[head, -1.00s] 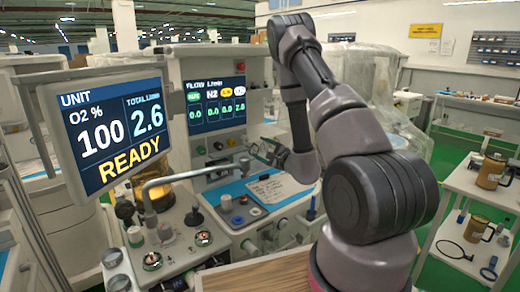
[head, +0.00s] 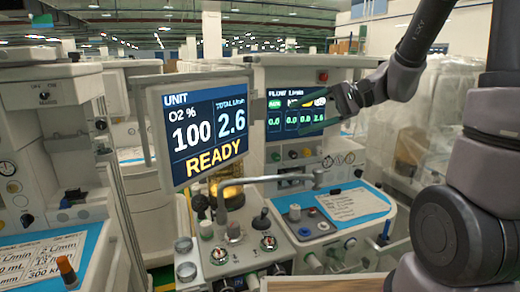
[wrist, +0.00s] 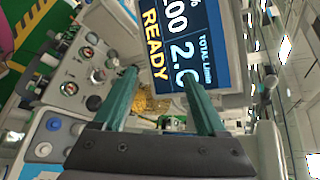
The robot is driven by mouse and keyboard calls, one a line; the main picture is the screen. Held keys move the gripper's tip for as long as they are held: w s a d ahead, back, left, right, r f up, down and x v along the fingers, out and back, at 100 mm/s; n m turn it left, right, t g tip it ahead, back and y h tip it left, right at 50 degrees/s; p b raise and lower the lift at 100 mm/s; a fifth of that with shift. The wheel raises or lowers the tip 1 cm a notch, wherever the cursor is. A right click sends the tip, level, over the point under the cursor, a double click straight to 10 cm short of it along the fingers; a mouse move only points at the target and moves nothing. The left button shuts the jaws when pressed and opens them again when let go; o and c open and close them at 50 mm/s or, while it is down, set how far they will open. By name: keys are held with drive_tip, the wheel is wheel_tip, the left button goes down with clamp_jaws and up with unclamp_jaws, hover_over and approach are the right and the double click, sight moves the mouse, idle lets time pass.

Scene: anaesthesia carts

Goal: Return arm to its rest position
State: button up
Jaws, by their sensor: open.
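My gripper shows in the wrist view (wrist: 160,97) with its two green fingers apart and nothing between them. In the head view my gripper (head: 325,112) is raised in front of the flow display, at the end of my arm, which reaches in from the right. The fingers point left toward the unit monitor (head: 207,122), which reads 100, 2.6 and READY. In the wrist view the monitor (wrist: 190,45) is tilted and lies beyond the fingers. I cannot tell the exact gap between fingers and monitor.
The anaesthesia cart's worktop holds a blue mat with a written sheet (head: 353,203), knobs and a grey bent tube (head: 265,180). Another cart (head: 50,130) stands at the left with a blue mat (head: 50,262). A wooden surface (head: 320,283) is at the bottom.

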drive_tip(key=s+d+r+n+t+h, duration=0.1)
drive_tip(key=s+d+r+t+h, duration=0.2)
drive_tip(key=s+d+h, duration=0.1)
drive_tip(key=s+d+r+n+t+h, duration=0.1)
drive_tip(key=s+d+r+t+h, duration=0.1)
drive_tip(key=s+d+h, duration=0.3)
drive_tip(key=d+r+h, duration=0.1)
drive_tip(key=d+h, duration=0.1)
drive_tip(key=d, duration=0.2)
drive_tip(key=shift+s+d+r+n+t, duration=0.2)
drive_tip(key=shift+s+d+n+t, duration=0.1)
drive_tip(key=shift+n+t, duration=0.1)
idle(1.1)
